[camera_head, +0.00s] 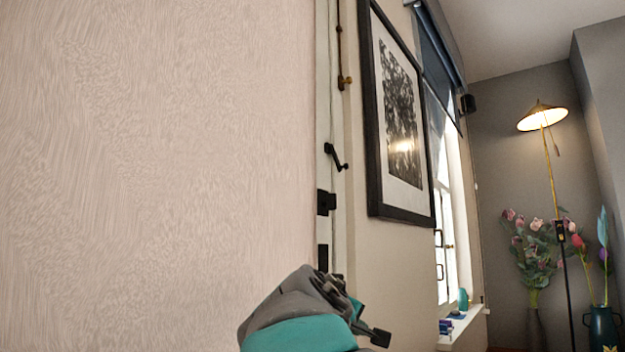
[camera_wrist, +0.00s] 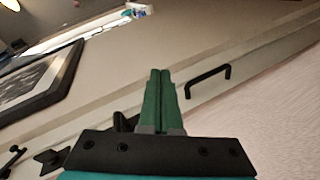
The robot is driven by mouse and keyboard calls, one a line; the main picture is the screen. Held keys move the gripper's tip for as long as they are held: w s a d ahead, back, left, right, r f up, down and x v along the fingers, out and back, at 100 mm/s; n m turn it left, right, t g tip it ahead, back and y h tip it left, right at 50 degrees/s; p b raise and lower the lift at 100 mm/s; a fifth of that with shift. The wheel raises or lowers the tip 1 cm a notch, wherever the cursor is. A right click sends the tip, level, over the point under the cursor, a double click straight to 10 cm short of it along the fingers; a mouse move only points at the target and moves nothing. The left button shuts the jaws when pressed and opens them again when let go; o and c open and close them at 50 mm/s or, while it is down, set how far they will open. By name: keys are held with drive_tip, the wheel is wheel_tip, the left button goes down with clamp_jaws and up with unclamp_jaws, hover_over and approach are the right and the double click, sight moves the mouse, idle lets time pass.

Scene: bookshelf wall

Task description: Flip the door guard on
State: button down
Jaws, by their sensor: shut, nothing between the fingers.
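Black fittings run along the pale door edge in the head view: a thin lever (camera_head: 335,156), a square block (camera_head: 326,202) and a bar handle (camera_head: 322,257) below it. I cannot tell for sure which one is the door guard. The wrist view shows a black U-shaped handle (camera_wrist: 208,78) to the right of the fingers, and a star-shaped black fitting (camera_wrist: 52,160) at lower left. My gripper (camera_wrist: 160,73) is shut and empty, its green fingers side by side and apart from the handle. In the head view, my gripper (camera_head: 357,303) is low beside the door edge, partly hidden by its own wrist.
A framed picture (camera_head: 400,125) hangs on the wall right of the door. A window sill (camera_head: 460,325) with small items, a lit lamp (camera_head: 542,117) and flower vases (camera_head: 602,328) stand farther right. A pale textured surface (camera_head: 150,170) fills the left side.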

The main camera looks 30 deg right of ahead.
drive_tip(key=w+a+r+n+t+h, duration=0.1)
drive_tip(key=w+r+n+t+h, duration=0.2)
drive_tip(key=r, duration=1.1)
drive_tip(key=w+a+r+n+t+h, duration=0.1)
drive_tip(key=w+r+n+t+h, duration=0.2)
drive_tip(key=r, duration=1.2)
drive_tip(key=shift+w+a+r+n+t+h+b, duration=0.15)
drive_tip(key=shift+a+n+t+h+b, duration=0.25)
drive_tip(key=shift+n+h+b, duration=0.15)
drive_tip(key=shift+d, duration=0.1)
drive_tip(key=p, duration=0.8)
approach(345, 166)
drive_tip(key=x, duration=0.5)
drive_tip(key=shift+r, duration=0.15)
drive_tip(key=shift+p+x, duration=0.8)
drive_tip(key=shift+x, duration=0.05)
